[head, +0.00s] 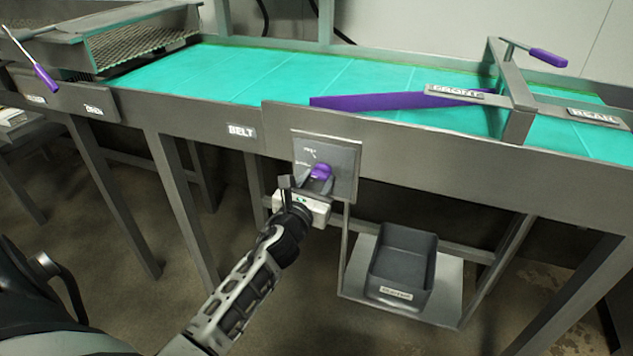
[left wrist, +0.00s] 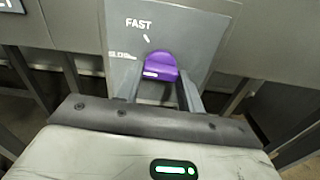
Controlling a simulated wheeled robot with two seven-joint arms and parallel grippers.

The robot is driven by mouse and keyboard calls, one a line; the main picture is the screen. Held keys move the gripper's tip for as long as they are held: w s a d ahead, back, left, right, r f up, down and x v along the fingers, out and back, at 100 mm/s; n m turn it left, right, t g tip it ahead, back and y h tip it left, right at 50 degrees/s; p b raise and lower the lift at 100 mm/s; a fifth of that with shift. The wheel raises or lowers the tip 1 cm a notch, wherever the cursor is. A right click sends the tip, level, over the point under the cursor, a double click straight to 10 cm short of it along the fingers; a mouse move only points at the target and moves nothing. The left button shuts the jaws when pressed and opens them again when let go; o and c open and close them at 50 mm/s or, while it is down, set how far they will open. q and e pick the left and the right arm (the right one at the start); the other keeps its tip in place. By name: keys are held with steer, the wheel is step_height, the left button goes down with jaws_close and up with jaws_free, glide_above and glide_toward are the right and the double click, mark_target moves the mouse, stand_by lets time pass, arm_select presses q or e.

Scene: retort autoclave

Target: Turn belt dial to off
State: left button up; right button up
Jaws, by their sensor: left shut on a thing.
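The belt dial (head: 321,172) is a purple knob on a grey square panel (head: 345,160) below the belt's front edge. It also shows in the left wrist view, where the purple dial (left wrist: 160,66) has a white mark on its lower left part. The labels FAST and SLOW show above and to the left of it; no OFF label is visible. My left gripper (head: 312,182) is at the panel and shut on the dial, with one finger on each side of it in the left wrist view (left wrist: 160,88). My right gripper is not in view.
A BELT sign (head: 242,131) is left of the panel. The green belt (head: 250,75) carries a purple diverter bar (head: 390,101) near FRONT and REAR signs. A dark bin (head: 403,262) stands on a low shelf right of my arm. Metal legs stand on both sides.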

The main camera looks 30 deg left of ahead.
arm_select(q)
steer(key=n, duration=0.4)
steer(key=shift+n, duration=0.4)
steer(key=n, duration=0.4)
steer(key=shift+d+n, duration=0.1)
steer(key=shift+n, duration=0.6)
steer(key=o, duration=1)
steer(key=b+v, duration=0.2)
steer(key=v, duration=1.4)
steer(key=shift+b, duration=0.3)
